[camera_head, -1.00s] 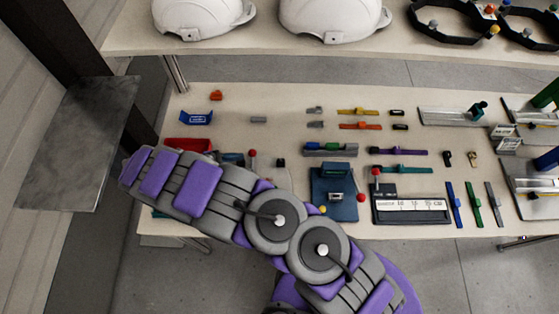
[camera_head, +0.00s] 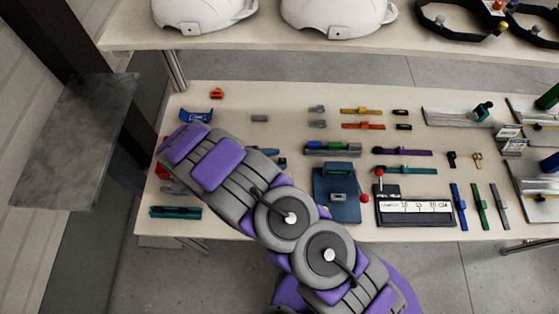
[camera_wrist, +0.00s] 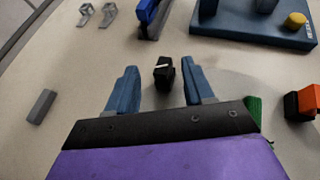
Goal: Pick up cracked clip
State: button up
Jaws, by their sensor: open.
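In the wrist view, a small black clip (camera_wrist: 163,72) with a white mark like a crack stands on the pale tabletop. My gripper (camera_wrist: 157,80) has its two blue fingers spread apart, one on each side of the clip. The clip shows in the gap between the fingertips, and I see no finger touching it. How high the fingers are above the table is hard to tell. In the head view my purple and grey arm covers the left part of the table and hides most of the gripper.
A blue fixture (camera_head: 337,195) with a red-knobbed lever stands right of my arm. A grey block (camera_wrist: 41,106) lies left of the fingers, and an orange and black part (camera_wrist: 301,103) lies right. A teal tool (camera_head: 175,212) lies at the table's front left. White helmet shells (camera_head: 339,14) sit on the shelf behind.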

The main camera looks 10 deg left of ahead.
jog(key=shift+d+r, duration=0.15)
jog(key=shift+d, duration=0.45)
jog(key=shift+c, duration=0.3)
jog(key=shift+a, duration=0.65)
jog(key=c, duration=0.6)
jog(key=shift+d, duration=0.1)
jog(key=c, duration=0.3)
jog(key=shift+d, duration=0.2)
grip_shut()
